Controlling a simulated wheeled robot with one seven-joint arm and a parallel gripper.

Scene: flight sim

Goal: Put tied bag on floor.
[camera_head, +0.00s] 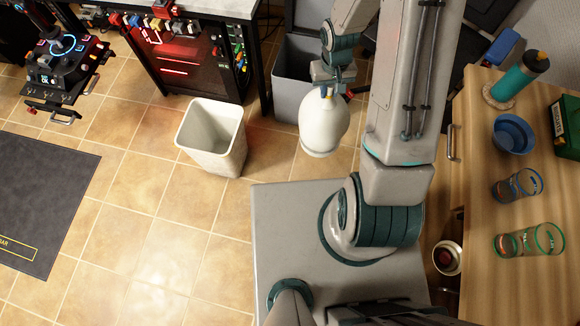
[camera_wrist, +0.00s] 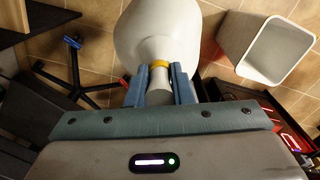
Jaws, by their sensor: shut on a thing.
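The tied bag (camera_head: 323,125) is white and rounded, with a yellow tie at its neck. It hangs below my gripper (camera_head: 328,88) in the head view, right of the white bin. In the wrist view my gripper (camera_wrist: 160,88) is shut on the neck of the tied bag (camera_wrist: 157,35), near the yellow tie. The bag appears to hang above the tiled floor (camera_head: 170,240); the exact gap under it cannot be told.
An empty white bin (camera_head: 211,137) stands left of the bag. A grey container (camera_head: 291,80) is behind it. A wooden table (camera_head: 478,180) with a blue bowl (camera_head: 514,134), glasses and a bottle is at right. A dark mat (camera_head: 45,200) lies at left. Floor tiles between mat and bin are clear.

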